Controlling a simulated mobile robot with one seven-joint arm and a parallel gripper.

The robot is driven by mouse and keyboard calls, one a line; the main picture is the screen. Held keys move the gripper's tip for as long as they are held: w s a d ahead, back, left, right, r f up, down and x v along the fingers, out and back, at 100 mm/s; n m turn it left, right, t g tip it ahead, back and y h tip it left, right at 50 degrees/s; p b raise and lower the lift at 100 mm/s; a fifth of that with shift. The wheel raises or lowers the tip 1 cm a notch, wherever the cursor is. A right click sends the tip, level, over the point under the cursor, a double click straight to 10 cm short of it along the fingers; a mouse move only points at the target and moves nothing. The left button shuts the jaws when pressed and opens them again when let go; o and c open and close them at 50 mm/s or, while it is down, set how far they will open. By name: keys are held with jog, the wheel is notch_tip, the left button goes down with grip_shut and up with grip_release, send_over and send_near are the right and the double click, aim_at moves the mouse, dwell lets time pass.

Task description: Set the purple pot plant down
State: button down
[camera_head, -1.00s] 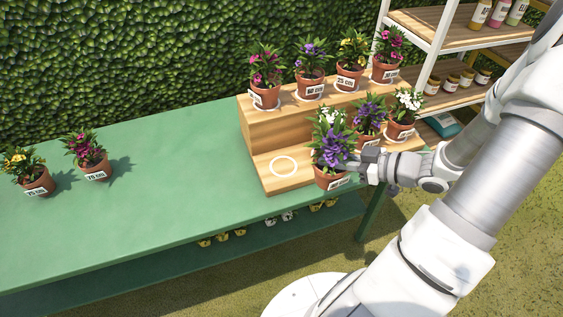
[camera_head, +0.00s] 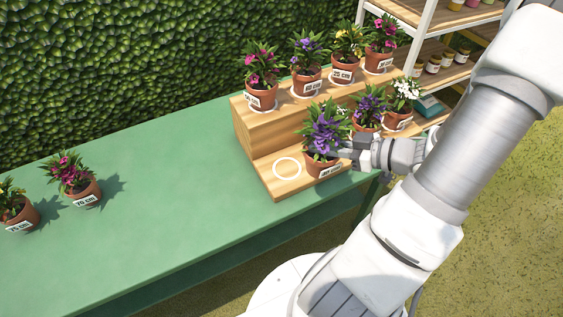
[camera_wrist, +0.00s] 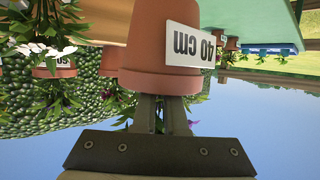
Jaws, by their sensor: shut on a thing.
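The purple pot plant (camera_head: 325,133) has violet flowers and a terracotta pot with a white label. My gripper (camera_head: 346,157) is shut on its pot from the right. In the wrist view, which is upside down, the fingers (camera_wrist: 160,115) are at the pot (camera_wrist: 165,45), whose label reads 40 cm. The pot is over the lower step of the wooden stand (camera_head: 283,188), near its front edge, upright or nearly so. I cannot tell whether it touches the step. An empty white ring (camera_head: 288,168) lies just left of the pot on that step.
Behind the held plant on the lower step stand another purple plant (camera_head: 368,108) and a white-flowered plant (camera_head: 402,95). Several potted plants line the upper step (camera_head: 285,112). Two pots stand at the left of the green table (camera_head: 160,200), whose middle is clear.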

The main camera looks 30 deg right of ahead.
jog(key=shift+w+a+f+b, duration=0.55)
jog(key=shift+w+f+b, duration=0.1)
jog(key=shift+w+f, duration=1.2)
jog(key=shift+w+a+f+b, duration=0.5)
jog(key=shift+w+f+b, duration=0.2)
jog(key=shift+w+f, duration=1.1)
jog(key=shift+w+a+f+b, duration=0.55)
jog(key=shift+w+f+b, duration=0.1)
jog(key=shift+w+f, duration=1.2)
jog(key=shift+f, duration=0.1)
jog(key=c, duration=1)
grip_release()
jog(key=shift+s+d+r, duration=0.2)
jog(key=shift+d+r, duration=0.05)
jog(key=shift+r, duration=0.05)
jog(key=p+v, duration=0.2)
jog(key=v, duration=0.9)
jog(key=shift+s+d, duration=0.1)
jog(key=shift+s, duration=0.05)
